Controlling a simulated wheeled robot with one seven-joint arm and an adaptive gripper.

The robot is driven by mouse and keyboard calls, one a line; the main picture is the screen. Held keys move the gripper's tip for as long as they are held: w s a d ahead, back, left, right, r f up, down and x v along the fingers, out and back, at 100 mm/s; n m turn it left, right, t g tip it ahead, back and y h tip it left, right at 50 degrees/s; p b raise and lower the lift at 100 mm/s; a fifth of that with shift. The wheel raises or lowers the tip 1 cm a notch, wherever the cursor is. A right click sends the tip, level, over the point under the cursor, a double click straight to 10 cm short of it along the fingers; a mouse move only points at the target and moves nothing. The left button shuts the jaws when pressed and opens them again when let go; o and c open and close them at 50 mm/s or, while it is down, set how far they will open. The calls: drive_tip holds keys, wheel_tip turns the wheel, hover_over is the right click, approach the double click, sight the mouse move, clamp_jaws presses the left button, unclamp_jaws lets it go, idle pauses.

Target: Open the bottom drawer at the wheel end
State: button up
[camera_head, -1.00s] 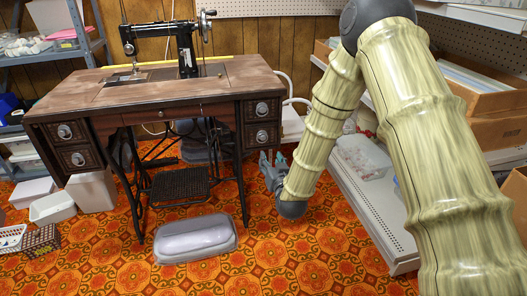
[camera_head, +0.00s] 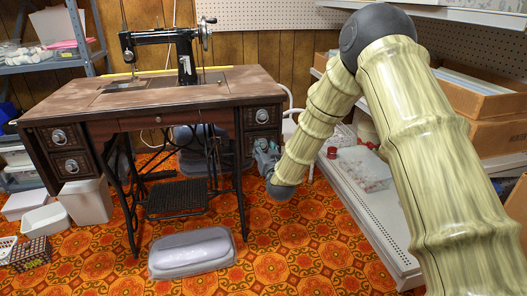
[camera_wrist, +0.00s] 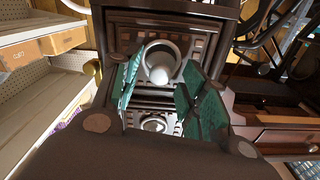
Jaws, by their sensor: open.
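The sewing table (camera_head: 100,97) has two stacked drawers under its wheel end, on the right below the black machine's hand wheel (camera_head: 205,28). The top drawer (camera_head: 250,115) looks shut. My gripper (camera_head: 265,157) is in front of the bottom drawer (camera_head: 249,137) and hides part of it. The wrist view looks upside down. There the bottom drawer's round pale knob (camera_wrist: 160,68) lies between the teal fingers of my open gripper (camera_wrist: 160,72); contact cannot be told. The top drawer's knob (camera_wrist: 154,124) shows below it in that picture. The bottom drawer appears closed.
A grey padded case (camera_head: 192,252) lies on the patterned floor. The treadle (camera_head: 176,196) is left of my gripper. Open floor lies in front of the drawers.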

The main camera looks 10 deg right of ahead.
drive_tip(key=shift+w, duration=0.7)
clamp_jaws()
drive_tip(key=shift+a, duration=0.1)
